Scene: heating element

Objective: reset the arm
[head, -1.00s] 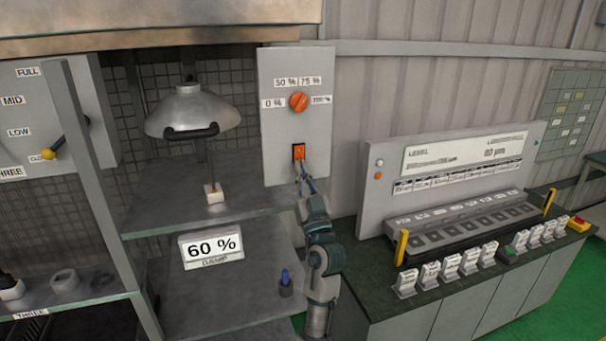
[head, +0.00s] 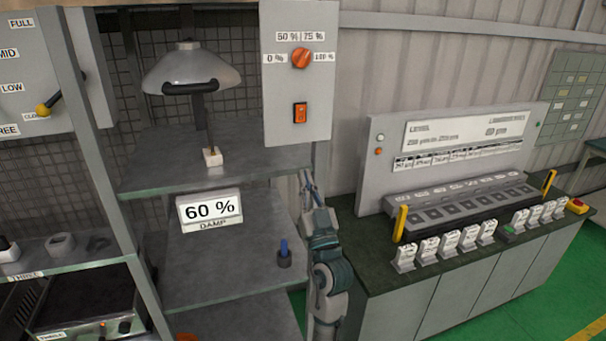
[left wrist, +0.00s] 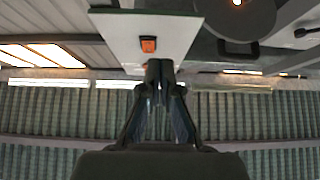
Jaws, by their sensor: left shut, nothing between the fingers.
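My left gripper (head: 307,178) is below the grey control panel (head: 297,128), apart from the orange switch (head: 300,112) on it. Its arm stands upright between the shelf and the counter. In the left wrist view the fingers (left wrist: 160,70) are together with nothing between them. The panel (left wrist: 150,25) and its orange switch (left wrist: 148,44) show beyond the fingertips there. The orange knob (head: 301,58) sits above the switch among percentage labels. My right gripper is in neither view.
A domed lamp (head: 191,72) with a black handle stands over the upper shelf (head: 245,170). A 60 % sign (head: 210,209) and a small blue-topped piece (head: 284,253) are below. A counter (head: 390,262) with several white labelled blocks is close on the right.

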